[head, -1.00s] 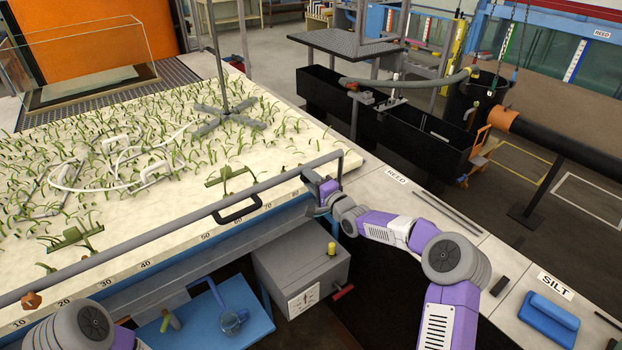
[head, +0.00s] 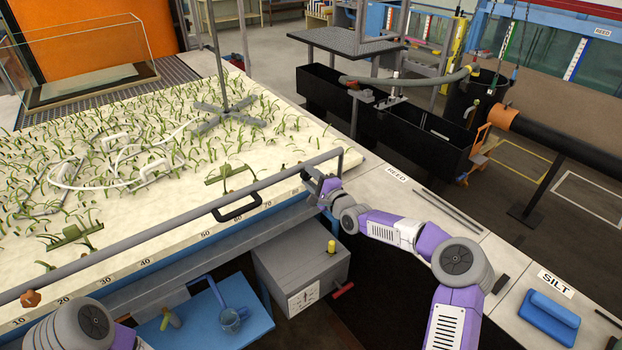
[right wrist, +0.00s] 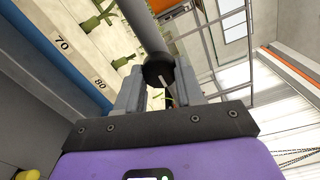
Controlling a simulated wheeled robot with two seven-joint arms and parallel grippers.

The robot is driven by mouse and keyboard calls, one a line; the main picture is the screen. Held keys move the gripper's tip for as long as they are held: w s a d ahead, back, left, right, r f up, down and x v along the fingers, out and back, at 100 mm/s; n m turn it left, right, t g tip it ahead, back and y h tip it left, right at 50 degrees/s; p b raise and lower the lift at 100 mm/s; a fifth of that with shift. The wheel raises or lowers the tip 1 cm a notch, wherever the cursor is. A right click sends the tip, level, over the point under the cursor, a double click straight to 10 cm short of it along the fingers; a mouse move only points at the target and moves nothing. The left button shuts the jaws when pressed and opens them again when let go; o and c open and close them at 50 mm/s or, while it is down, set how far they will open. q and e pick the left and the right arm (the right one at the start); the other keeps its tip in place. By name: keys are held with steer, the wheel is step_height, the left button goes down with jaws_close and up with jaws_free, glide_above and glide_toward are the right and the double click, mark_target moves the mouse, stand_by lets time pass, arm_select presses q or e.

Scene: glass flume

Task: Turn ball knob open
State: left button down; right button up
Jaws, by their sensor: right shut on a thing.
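A black ball knob (right wrist: 158,70) sits at the end of a grey pipe in the right wrist view. It lies between the fingers of my right gripper (right wrist: 158,90), which is shut on it. In the head view my right gripper (head: 316,180) is at the table's right front corner, below the end of the grey rail (head: 190,225); there the knob is hidden by the gripper. My left arm shows only partly at the lower left, and its gripper is out of view.
A grey box (head: 290,262) with a yellow knob (head: 331,247) and red handle (head: 343,290) stands below the gripper. The planted sand bed (head: 130,215) lies left; a narrow bench (head: 440,220) lies right.

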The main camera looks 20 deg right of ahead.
steer(key=o, duration=1)
steer(key=shift+o, duration=0.2)
steer(key=shift+s, duration=0.1)
steer(key=v, duration=0.7)
steer(key=shift+s+b, duration=0.15)
steer(key=shift+b, duration=0.25)
steer(key=shift+d+r, duration=0.1)
